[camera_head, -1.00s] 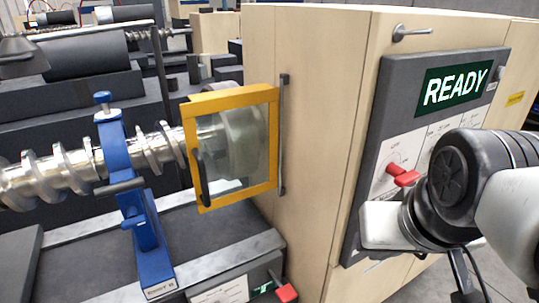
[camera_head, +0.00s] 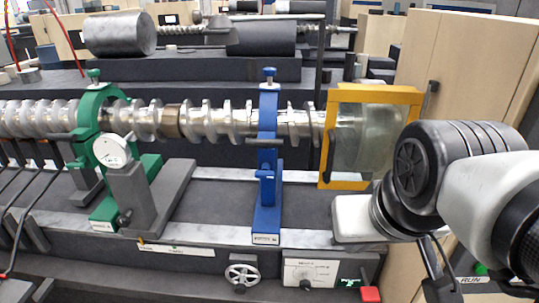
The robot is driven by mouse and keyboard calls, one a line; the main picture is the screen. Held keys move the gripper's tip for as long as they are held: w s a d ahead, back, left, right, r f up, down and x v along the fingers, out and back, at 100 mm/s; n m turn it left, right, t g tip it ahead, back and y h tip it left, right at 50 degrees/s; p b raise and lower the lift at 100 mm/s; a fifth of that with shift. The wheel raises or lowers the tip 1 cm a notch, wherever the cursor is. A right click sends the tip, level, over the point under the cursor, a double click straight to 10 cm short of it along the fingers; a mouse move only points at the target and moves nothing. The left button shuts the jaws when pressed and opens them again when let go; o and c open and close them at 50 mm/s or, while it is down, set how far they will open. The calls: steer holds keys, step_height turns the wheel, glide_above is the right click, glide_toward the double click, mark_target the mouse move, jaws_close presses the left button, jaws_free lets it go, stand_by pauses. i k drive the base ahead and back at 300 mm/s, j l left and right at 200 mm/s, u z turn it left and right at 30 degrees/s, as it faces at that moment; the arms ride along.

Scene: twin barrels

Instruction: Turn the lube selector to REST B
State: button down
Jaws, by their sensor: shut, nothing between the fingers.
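A white dial plate (camera_head: 318,268) with a small dark knob (camera_head: 305,284) is on the machine's front face at the bottom. It looks like a selector, but its lettering and pointer are too small to read. A green rest (camera_head: 92,125) and a blue rest (camera_head: 268,150) stand around the long metal screw. The blue one's foot label is unreadable now; the earlier frame shows a "B" on it.
The yellow-framed guard (camera_head: 375,95) and wooden cabinet (camera_head: 460,60) stand at the right. A dial gauge (camera_head: 110,150) sits by the green rest.

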mark_target(305, 284)
steer(key=j+z, duration=0.15)
steer(key=l+z, duration=0.15)
steer(key=z, duration=0.9)
steer(key=l+u, duration=0.6)
steer(key=l, duration=0.15)
